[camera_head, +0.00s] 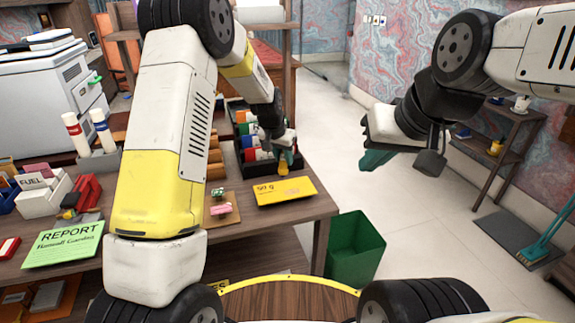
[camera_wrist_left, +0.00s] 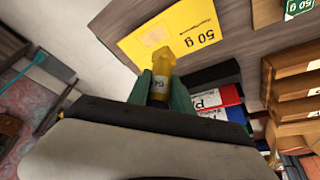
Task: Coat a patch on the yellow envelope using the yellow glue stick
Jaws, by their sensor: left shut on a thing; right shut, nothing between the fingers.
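The yellow envelope (camera_head: 285,191), marked 50 g, lies flat on the desk near its right end. It also shows in the left wrist view (camera_wrist_left: 150,38). My left gripper (camera_head: 284,155) is shut on the yellow glue stick (camera_head: 283,167), just behind the envelope's far edge in the head view. In the left wrist view the glue stick (camera_wrist_left: 161,62) sits between the green fingers, its yellow end toward the envelope. I cannot tell whether it touches the paper. My right gripper (camera_head: 378,158) is shut and empty, out over the floor to the right of the desk.
A dark rack of binders (camera_head: 257,154) stands just behind the envelope. A small board with a pink and a green item (camera_head: 222,210) lies left of it. A green bin (camera_head: 355,250) stands on the floor at the desk's right end. A green report sheet (camera_head: 63,244) lies at the left.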

